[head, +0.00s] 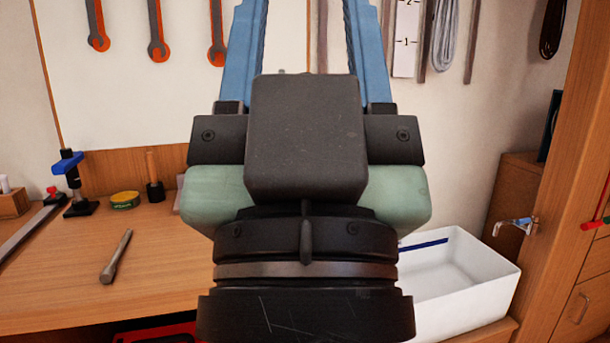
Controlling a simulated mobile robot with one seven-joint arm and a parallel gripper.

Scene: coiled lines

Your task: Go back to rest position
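My gripper (305,35) fills the middle of the head view, pointing up and away toward the back wall. Its two blue fingers stand wide apart, and I see nothing held between them. The fingertips are cut off by the top edge of the picture. A pale grey coiled line (445,45) hangs on the wall to the right of the fingers. A dark coil (552,28) hangs further right. A white card (406,38) with numbers hangs just right of the right finger. My gripper's body hides the middle of the bench and wall.
A wooden bench (60,285) at left carries a metal tool (115,257), a yellow-green tin (125,200) and a blue-topped clamp (72,180). Several wrenches (158,30) hang at upper left.

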